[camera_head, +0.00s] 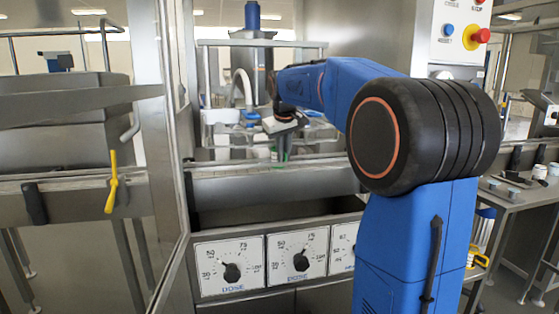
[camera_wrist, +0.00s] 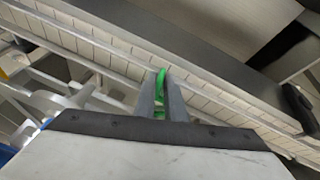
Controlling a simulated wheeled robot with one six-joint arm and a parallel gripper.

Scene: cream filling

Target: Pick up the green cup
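The green cup (camera_wrist: 161,78) shows in the wrist view only as a narrow curved green strip between the ends of my gripper's fingers (camera_wrist: 164,90). More green shows lower down between the fingers. The fingers are close together with a narrow gap, and I cannot tell if they press on the cup. In the head view my gripper (camera_head: 284,150) points down over the machine's far side, with a bit of green at its fingertips. Most of the cup is hidden.
A steel rail (camera_head: 270,185) runs in front of the gripper, above a panel of dose dials (camera_head: 231,264). A clear guard panel with a metal frame (camera_head: 176,130) stands to the left. A side table (camera_head: 520,194) with small items stands at the right.

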